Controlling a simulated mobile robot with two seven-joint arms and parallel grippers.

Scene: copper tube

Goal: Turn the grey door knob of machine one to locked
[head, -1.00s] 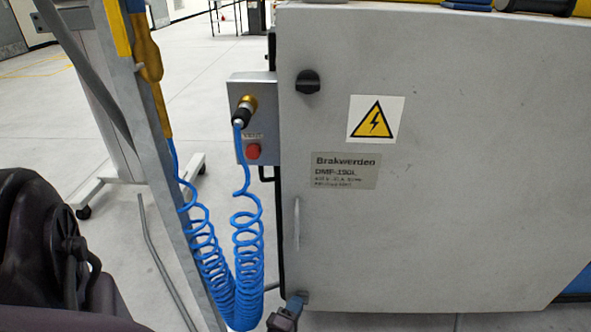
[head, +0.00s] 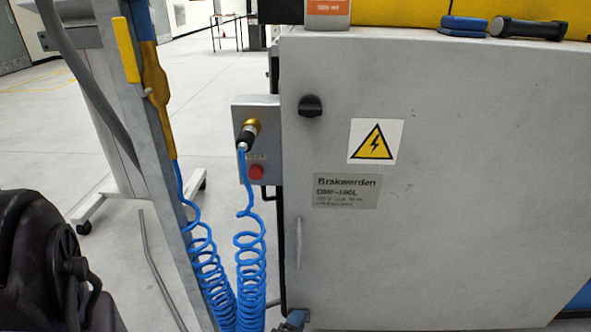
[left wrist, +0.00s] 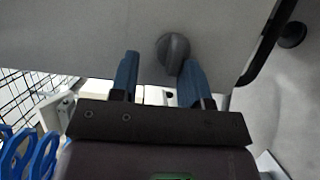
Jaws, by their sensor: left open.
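In the left wrist view, a round grey knob (left wrist: 173,52) with a raised grip sits on a pale grey panel. My left gripper (left wrist: 157,72) is open there, with blue fingers. The knob lies just beyond the fingertips, closer to the right-hand finger; I cannot tell whether they touch. In the head view, my left gripper (head: 294,320) shows only partly, low at the left corner of the cabinet door (head: 450,220). The grey knob is not clearly visible there. A separate black knob (head: 311,106) sits high on the door. My right gripper is not in view.
A vertical door handle (head: 298,243) is above my left gripper. Left of the door are a control box with a red button (head: 255,171), a coiled blue hose (head: 250,265) and a metal post (head: 160,190). Open floor (head: 215,80) lies behind.

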